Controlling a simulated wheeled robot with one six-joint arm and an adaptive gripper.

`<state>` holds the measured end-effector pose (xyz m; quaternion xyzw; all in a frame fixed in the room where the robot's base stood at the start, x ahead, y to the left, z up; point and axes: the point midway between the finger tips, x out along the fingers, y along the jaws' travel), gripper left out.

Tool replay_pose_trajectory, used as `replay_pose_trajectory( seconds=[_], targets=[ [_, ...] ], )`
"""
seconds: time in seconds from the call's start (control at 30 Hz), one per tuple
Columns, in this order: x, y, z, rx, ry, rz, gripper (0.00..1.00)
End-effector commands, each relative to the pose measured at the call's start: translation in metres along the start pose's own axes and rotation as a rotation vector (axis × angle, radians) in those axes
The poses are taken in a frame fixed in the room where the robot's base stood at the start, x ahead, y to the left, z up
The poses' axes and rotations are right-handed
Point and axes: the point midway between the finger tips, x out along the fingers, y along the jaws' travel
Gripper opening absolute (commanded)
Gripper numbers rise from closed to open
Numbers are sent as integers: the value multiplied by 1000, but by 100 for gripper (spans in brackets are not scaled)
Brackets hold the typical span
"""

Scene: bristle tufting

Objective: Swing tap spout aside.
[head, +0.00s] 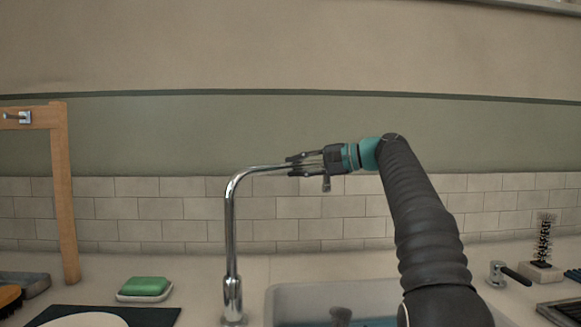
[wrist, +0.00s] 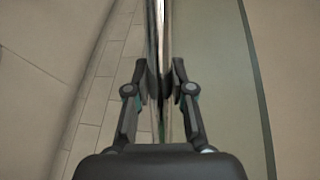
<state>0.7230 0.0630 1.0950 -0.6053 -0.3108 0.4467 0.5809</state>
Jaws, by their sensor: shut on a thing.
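The spout's tip is partly hidden by the fingers in the head view.
The sink (head: 290,297) lies below the spout. A green soap on a white dish (head: 144,288) sits left of the tap, beside a wooden frame (head: 66,200). The air above the spout is clear.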

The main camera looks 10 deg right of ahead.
Motion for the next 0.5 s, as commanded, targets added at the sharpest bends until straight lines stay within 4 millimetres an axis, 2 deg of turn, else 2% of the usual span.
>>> replay_pose_trajectory(
  seconds=[0.27,0.3,0.37,0.4,0.5],
  targets=[
    [0,2,0,2,-3,3,0],
    [0,2,0,2,-3,3,27],
    [1,2,0,2,-3,3,42],
    [1,1,0,1,-3,2,48],
    [2,1,1,1,-4,2,48]
  ],
)
